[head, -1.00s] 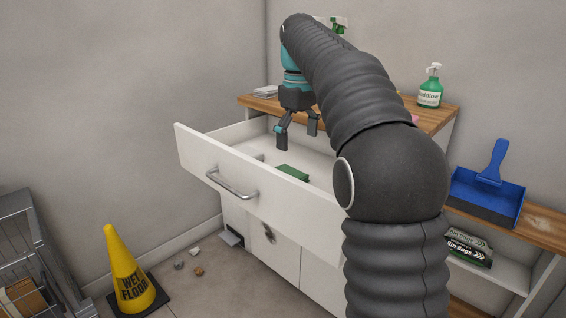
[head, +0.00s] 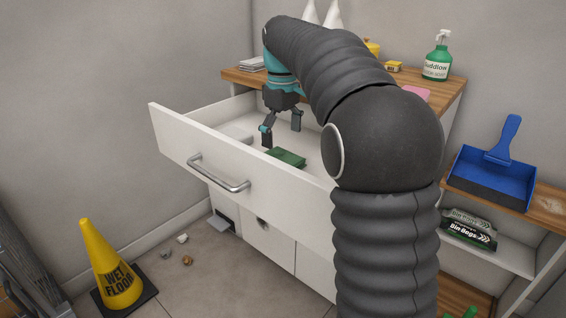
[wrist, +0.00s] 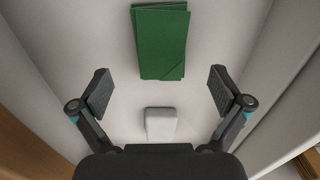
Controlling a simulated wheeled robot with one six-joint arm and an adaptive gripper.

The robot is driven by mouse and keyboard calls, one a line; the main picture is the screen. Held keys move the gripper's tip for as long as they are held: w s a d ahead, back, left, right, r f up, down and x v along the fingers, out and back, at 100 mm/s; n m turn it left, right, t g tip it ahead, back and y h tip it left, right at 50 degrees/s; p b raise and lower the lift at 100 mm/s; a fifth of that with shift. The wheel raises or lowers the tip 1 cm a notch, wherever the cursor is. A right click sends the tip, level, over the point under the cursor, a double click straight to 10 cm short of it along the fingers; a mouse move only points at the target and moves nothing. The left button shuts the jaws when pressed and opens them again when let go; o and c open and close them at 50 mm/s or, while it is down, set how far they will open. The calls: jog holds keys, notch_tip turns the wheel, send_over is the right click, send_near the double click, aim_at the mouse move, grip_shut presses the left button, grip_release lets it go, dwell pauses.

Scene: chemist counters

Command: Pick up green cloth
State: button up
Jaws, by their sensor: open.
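The green cloth (head: 287,157) lies folded flat on the floor of the open white drawer (head: 238,166). In the wrist view the cloth (wrist: 160,41) is at the top middle, beyond the fingertips and centred between them. My gripper (head: 281,132) points down into the drawer, above and just left of the cloth in the head view. In the wrist view my gripper (wrist: 159,88) has its fingers wide apart with nothing between them. A small white block-like item (wrist: 160,124) lies on the drawer floor nearer the palm.
Drawer walls rise on both sides of my gripper. The wooden counter (head: 238,76) behind holds a green spray bottle (head: 437,58). A blue dustpan (head: 492,175) stands on a shelf at the right. A yellow wet-floor cone (head: 107,264) stands at lower left.

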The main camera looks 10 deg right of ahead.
aim_at(285, 156)
jog(key=shift+s+d+f+b, duration=0.2)
jog(key=shift+f+b, duration=0.1)
jog(key=shift+f, duration=1.05)
jog(key=shift+s+d+f+b, duration=0.15)
jog(key=shift+f+b, duration=0.15)
jog(key=shift+f, duration=1)
jog(key=shift+a, duration=0.15)
jog(key=c, duration=1.1)
